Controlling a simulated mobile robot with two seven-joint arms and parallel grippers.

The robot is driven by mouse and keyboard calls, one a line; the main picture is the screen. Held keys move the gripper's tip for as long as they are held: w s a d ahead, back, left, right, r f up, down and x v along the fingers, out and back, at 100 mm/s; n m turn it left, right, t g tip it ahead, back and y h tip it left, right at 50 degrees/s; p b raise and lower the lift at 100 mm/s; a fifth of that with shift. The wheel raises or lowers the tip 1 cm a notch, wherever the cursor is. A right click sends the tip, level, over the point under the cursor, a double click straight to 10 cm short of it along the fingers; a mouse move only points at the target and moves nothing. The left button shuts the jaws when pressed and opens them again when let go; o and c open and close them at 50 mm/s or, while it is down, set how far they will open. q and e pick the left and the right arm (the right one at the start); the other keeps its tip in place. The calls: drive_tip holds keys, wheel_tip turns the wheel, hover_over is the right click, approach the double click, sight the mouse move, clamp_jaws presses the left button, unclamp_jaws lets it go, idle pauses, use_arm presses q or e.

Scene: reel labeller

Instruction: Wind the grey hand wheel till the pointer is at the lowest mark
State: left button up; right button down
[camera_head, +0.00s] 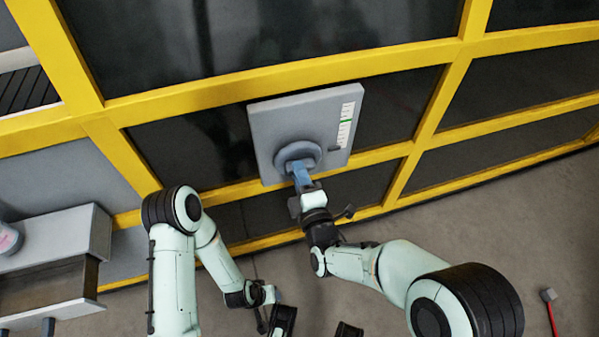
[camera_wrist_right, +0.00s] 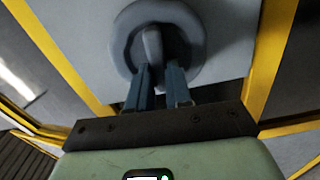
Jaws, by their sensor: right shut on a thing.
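The grey hand wheel (camera_head: 291,152) is mounted low on a grey panel (camera_head: 290,116) fixed to the yellow frame. It also shows in the right wrist view (camera_wrist_right: 128,42), with a grey knob (camera_wrist_right: 152,44) standing out from it. My right gripper (camera_head: 301,172) is shut on the wheel, its blue fingers at the lower part; the exact contact is hard to see. A white scale (camera_head: 345,132) with a green mark runs down the panel's right side. A small dark pointer (camera_head: 335,148) is beside the scale's lower end. My left gripper (camera_head: 268,296) is low and away from the panel, its fingers unclear.
Yellow beams (camera_head: 270,75) with dark panes surround the panel. A grey box-like shelf (camera_head: 55,235) stands at the left with a pale object on it. A red-handled thing (camera_head: 551,312) is on the floor at the lower right. Grey floor is open at the right.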

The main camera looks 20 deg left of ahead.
use_arm(q)
drive_tip(key=shift+s+d+r, duration=0.1)
drive_tip(key=shift+s, duration=0.1)
use_arm(e)
drive_tip(key=shift+f+n, duration=0.1)
drive_tip(key=shift+n, duration=0.3)
drive_tip(key=c, duration=1)
unclamp_jaws()
drive_tip(key=shift+c, duration=0.2)
use_arm(q)
drive_tip(key=s+d+r+g+h+p, duration=0.1)
drive_tip(key=s+d+r+g+p, duration=0.2)
drive_tip(key=s+r+p, duration=0.5)
drive_tip(key=shift+s+d+r+m+p, duration=0.3)
drive_tip(key=shift+s+d+r+p, duration=0.1)
drive_tip(key=shift+s+r, duration=0.2)
use_arm(e)
drive_tip(key=v, duration=1.3)
use_arm(q)
drive_tip(key=shift+f, duration=0.1)
use_arm(e)
drive_tip(key=shift+s+d, duration=0.15)
drive_tip(key=shift+d, duration=0.05)
